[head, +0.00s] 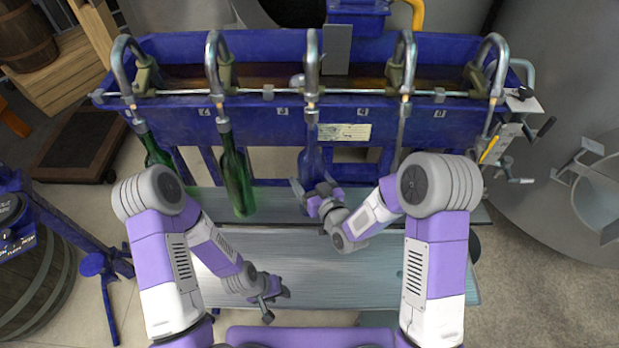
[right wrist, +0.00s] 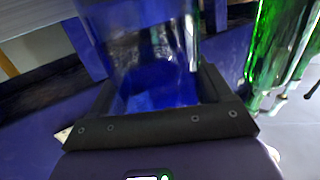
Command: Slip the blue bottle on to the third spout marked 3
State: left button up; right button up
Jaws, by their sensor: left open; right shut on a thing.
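The blue bottle (head: 311,160) stands upright in line below the third spout (head: 312,65) of the blue filler, beside the plate that reads 3 (head: 283,111). Its mouth meets the lower end of the spout in the head view; I cannot tell how far the spout is inside. My right gripper (head: 314,196) is shut around the lower part of the bottle. The right wrist view shows the blue glass (right wrist: 140,50) between the dark fingers. My left gripper (head: 274,291) is open and empty, low over the front bench.
Green bottles (head: 236,175) (head: 153,150) hang at the two left spouts. The two right spouts (head: 403,65) (head: 489,70) carry no visible bottle. The grey bench (head: 350,275) in front is largely clear. A barrel (head: 35,275) stands at the left, a steel tank (head: 565,100) at the right.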

jog(key=shift+f, duration=0.2)
jog(key=o, duration=1.6)
jog(key=shift+o, duration=0.2)
jog(key=shift+s+f, duration=0.1)
jog(key=shift+f, duration=0.05)
pick_arm(q)
jog(key=shift+r+p, duration=0.55)
jog(key=shift+r, duration=0.05)
jog(key=shift+s, duration=0.1)
pick_arm(e)
jog(key=v, duration=0.7)
jog(key=shift+s, duration=0.3)
